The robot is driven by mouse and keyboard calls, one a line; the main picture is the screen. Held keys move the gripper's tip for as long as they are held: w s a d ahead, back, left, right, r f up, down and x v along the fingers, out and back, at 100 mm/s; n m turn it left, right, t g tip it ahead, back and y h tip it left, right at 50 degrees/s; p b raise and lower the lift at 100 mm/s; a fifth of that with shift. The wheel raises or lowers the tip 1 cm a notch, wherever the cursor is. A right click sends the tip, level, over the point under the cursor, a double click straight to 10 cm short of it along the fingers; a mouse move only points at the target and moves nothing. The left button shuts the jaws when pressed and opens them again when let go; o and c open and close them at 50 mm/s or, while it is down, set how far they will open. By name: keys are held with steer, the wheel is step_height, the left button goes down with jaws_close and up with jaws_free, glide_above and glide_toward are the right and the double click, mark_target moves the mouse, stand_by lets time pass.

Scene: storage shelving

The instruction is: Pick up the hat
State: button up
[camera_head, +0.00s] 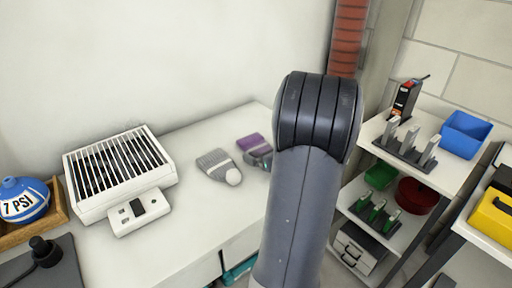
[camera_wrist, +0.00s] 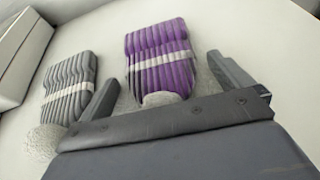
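Two knitted hats lie flat on the white tabletop. The purple hat (camera_head: 252,143) has a pale band and a pompom, and is partly hidden by my arm in the head view. It also shows in the wrist view (camera_wrist: 165,48), with its pompom end toward me. The grey hat (camera_head: 211,162) lies to its left and also shows in the wrist view (camera_wrist: 72,82). My gripper (camera_wrist: 162,70) is open and empty. In the wrist view its fingers frame the lower part of the purple hat; I cannot tell how high they are above the table.
A white slatted heater-like box (camera_head: 118,172) stands left of the hats. A blue ball (camera_head: 24,200) sits in a wooden tray at far left. Shelving with a blue bin (camera_head: 466,135) and a yellow case (camera_head: 494,216) stands at right. The tabletop around the hats is clear.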

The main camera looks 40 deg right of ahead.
steer(key=c, duration=1)
